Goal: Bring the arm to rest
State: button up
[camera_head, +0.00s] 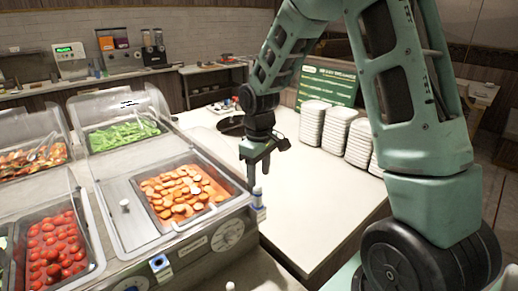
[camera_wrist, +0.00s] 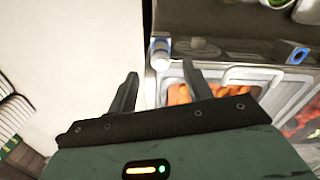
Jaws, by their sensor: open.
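My gripper (camera_head: 258,171) hangs pointing down at the right edge of the food counter, beside the well of orange slices (camera_head: 184,193). Below the gap lie the white table top and the counter's edge. My arm arches from the right side of the head view over the white table.
The white table (camera_head: 300,229) has stacked white containers (camera_head: 335,128) and a green sign (camera_head: 327,84) at its back. Clear lids (camera_head: 122,104) stand raised over the wells. A blue-and-white bottle-like item (camera_wrist: 160,52) is close to the fingers. The table's front is clear.

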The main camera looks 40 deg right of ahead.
notch_tip(320, 180, up, 9)
jog(key=b, duration=0.1)
jog(key=s+a+f+n+b, duration=0.1)
jog(key=s+a+f+b, duration=0.1)
jog(key=s+a, duration=0.5)
jog(key=s+a+f+n+b, duration=0.1)
jog(key=s+a+f, duration=0.15)
jog(key=a, duration=0.75)
jog(key=s+a+f+n+b, duration=0.1)
jog(key=s+a+f, duration=0.1)
jog(key=s, duration=0.5)
jog(key=s+a+f+n+b, duration=0.1)
jog(key=s+a+f, duration=0.2)
jog(key=s+a, duration=0.2)
jog(key=shift+s+a+f+y+b, duration=0.3)
jog(key=shift+s+b, duration=0.05)
jog(key=shift+s, duration=0.8)
